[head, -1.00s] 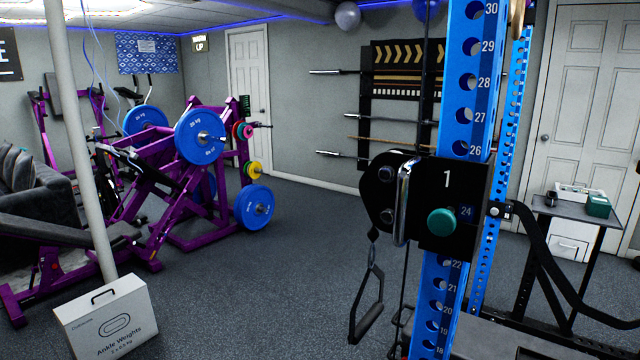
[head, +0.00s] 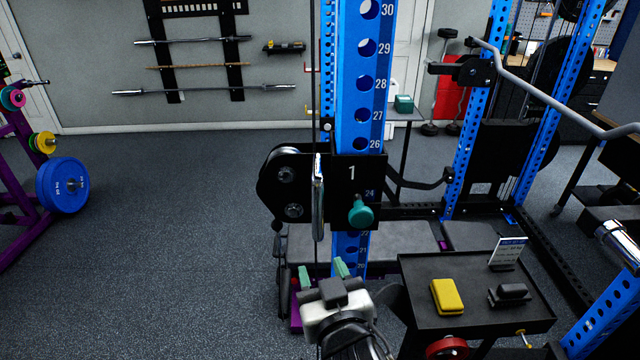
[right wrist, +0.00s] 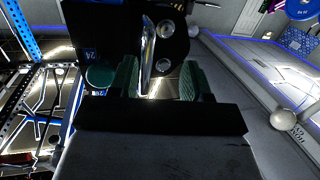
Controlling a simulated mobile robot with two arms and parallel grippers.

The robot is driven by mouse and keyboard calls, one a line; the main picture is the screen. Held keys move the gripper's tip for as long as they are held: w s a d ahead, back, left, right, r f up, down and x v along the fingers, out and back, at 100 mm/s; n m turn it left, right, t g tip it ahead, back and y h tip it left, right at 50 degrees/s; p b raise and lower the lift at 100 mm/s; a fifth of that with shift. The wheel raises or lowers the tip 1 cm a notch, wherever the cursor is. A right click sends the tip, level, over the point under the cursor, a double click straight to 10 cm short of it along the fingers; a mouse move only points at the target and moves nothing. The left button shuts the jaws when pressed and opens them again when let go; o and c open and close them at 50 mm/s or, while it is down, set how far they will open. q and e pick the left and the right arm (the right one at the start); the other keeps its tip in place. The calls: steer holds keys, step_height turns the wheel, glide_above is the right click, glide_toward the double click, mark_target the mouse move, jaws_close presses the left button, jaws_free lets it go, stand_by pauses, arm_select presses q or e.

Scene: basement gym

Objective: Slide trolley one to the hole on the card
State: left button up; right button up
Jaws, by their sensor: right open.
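Trolley one (head: 345,172) is a black carriage marked 1 on a blue upright (head: 362,85) with numbered holes. Number 24 shows beside its teal knob (head: 361,212); 26 is just above and 22 just below. A chrome handle (head: 318,200) stands upright on its left part. My right gripper (head: 323,272), with green fingertips, is open below the handle. In the right wrist view the handle (right wrist: 148,60) lies between the open fingers (right wrist: 157,80), apparently not gripped. A small card (head: 509,253) stands on the black side table; its text is too small to read. My left gripper is not in view.
The black table (head: 470,300) holds a yellow block (head: 446,296) and a dark object (head: 509,294). A bench (head: 400,238) lies behind the upright. A blue rack (head: 470,150) stands right.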

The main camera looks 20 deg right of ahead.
steer(key=m+t+h, duration=0.1)
glide_toward(319, 214)
steer(key=w+p, duration=0.1)
steer(key=w, duration=0.2)
steer(key=w+p, duration=0.2)
steer(key=w, duration=0.1)
steer(key=w+d+p, duration=0.1)
steer(key=w, duration=0.2)
steer(key=shift+w+r, duration=0.2)
steer(key=shift+w, duration=0.05)
steer(key=shift+w+f+p, duration=0.1)
steer(key=shift+w+p, duration=0.3)
steer(key=shift+w, duration=0.35)
steer(key=shift+c, duration=0.3)
jaws_close()
